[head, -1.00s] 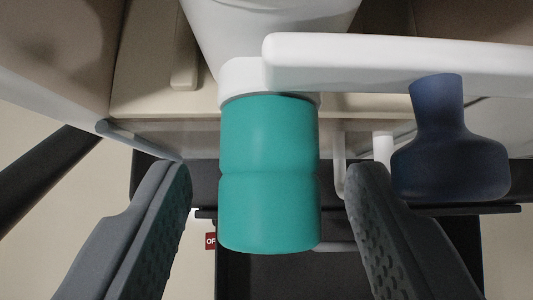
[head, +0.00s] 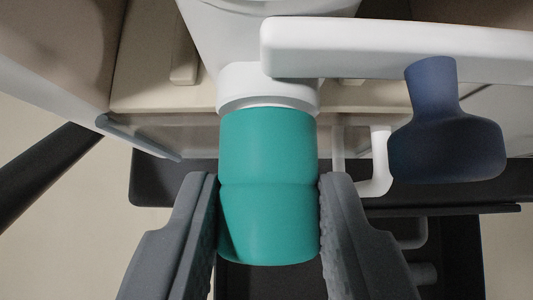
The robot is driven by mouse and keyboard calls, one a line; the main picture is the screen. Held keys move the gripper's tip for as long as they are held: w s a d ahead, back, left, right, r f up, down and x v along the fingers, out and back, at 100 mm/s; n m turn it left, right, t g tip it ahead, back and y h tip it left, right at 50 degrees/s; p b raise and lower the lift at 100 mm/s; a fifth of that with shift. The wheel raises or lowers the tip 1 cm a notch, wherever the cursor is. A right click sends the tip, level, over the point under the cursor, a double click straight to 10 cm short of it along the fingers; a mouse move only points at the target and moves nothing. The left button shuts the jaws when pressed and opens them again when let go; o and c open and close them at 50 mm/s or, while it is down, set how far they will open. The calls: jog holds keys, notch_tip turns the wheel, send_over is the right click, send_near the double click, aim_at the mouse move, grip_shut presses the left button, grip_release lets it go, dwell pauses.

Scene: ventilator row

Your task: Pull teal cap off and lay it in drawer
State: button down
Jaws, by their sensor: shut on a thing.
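The teal cap (head: 268,170) sits in the middle of the head view, its upper end against a white collar (head: 268,88). A thin pale band shows between the cap's top and the collar. My gripper (head: 268,225) is shut on the lower half of the cap, one grey finger on each side. A dark open-topped box (head: 463,250), which may be the drawer, lies below and behind the cap. My fingers and the cap hide part of it.
A white bar (head: 390,50) runs right from the collar, with a dark blue flask-shaped part (head: 447,140) hanging from it. A white bent pipe (head: 380,165) stands between that part and the cap. A dark ledge (head: 165,185) crosses behind the fingers.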

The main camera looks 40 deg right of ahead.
jog(key=shift+s+a, duration=0.1)
jog(key=shift+a, duration=0.05)
jog(key=shift+s+a+b, duration=0.2)
jog(key=shift+s+a, duration=0.5)
jog(key=shift+s, duration=0.2)
jog(key=shift+s+a+b, duration=0.15)
jog(key=shift+s+a, duration=0.55)
jog(key=shift+s, duration=0.2)
